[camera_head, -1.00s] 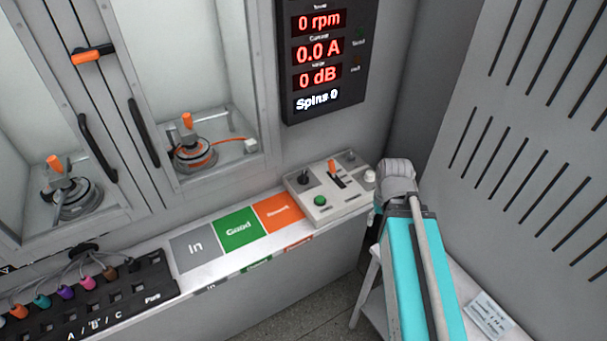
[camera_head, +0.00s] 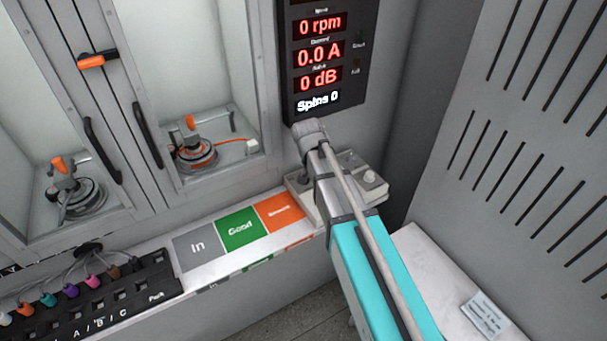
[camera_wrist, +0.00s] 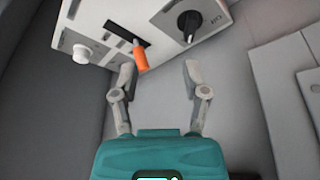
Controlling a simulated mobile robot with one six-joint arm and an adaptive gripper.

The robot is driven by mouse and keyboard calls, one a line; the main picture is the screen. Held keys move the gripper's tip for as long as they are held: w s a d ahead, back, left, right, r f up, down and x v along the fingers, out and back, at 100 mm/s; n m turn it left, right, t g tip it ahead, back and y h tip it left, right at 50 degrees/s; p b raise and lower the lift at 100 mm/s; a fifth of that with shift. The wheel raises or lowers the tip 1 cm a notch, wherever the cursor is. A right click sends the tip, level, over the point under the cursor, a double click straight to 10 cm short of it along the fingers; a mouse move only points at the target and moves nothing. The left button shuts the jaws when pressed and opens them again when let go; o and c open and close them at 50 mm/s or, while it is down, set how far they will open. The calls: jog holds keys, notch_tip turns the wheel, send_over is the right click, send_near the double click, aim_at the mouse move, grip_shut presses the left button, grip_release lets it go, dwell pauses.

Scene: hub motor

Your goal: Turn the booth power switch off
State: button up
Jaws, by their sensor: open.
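The light grey control box (camera_head: 350,160) stands at the right end of the ledge, mostly hidden behind my arm in the head view. In the wrist view the box (camera_wrist: 82,20) shows at the top, with an orange lever (camera_wrist: 140,58) in a black slot, a black rotary knob (camera_wrist: 190,25) and a white knob (camera_wrist: 81,54). Lettering beside the black knob is too small to read surely; I cannot tell which control is the power switch. My gripper (camera_wrist: 160,68) is open and empty, the orange lever near its left fingertip. Contact cannot be told.
A dark display panel (camera_head: 288,97) above the box reads 0 rpm, 0.0 A, 0 dB. Grey, green (camera_head: 240,233) and orange pads lie on the ledge left of the box. A black rack with coloured plugs (camera_head: 120,300) is farther left. A white side table (camera_head: 425,260) stands right.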

jog(key=shift+t, duration=0.5)
jog(key=a, duration=0.1)
jog(key=w+a, duration=0.1)
jog(key=a, duration=0.1)
jog(key=w+a, duration=0.1)
jog(key=shift+w+a+r, duration=0.1)
jog(key=shift+a+r, duration=0.2)
jog(key=shift+r, duration=0.05)
jog(key=shift+f, duration=0.2)
jog(key=b+x, duration=1.2)
jog(key=x, duration=0.1)
jog(key=shift+f+b, duration=0.25)
jog(key=shift+b, duration=0.05)
